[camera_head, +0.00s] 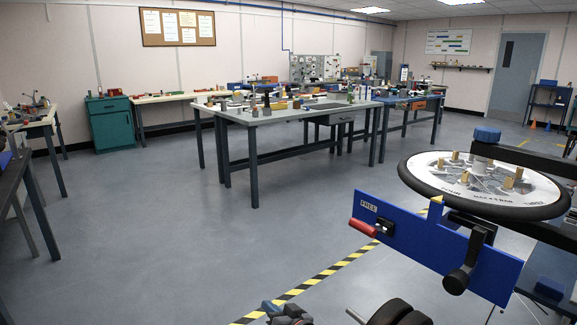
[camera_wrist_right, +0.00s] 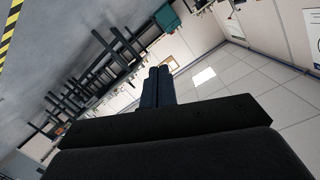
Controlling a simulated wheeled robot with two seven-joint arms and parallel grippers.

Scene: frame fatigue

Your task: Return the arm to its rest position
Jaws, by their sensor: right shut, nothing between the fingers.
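My right gripper (camera_head: 286,313) shows at the bottom edge of the head view, mostly cut off. In the right wrist view its two dark fingers (camera_wrist_right: 158,84) lie side by side, shut, with nothing between them. They are tilted and point toward the far wall and ceiling, clear of any object. My left gripper is in neither view.
A spoked wheel (camera_head: 484,184) lies flat above a blue panel (camera_head: 435,245) with a red-handled part and a black crank, at right. A grey workbench (camera_head: 285,113) stands mid-room. A yellow-black floor stripe (camera_head: 330,271) runs left of the panel. Open floor (camera_head: 150,225) lies left.

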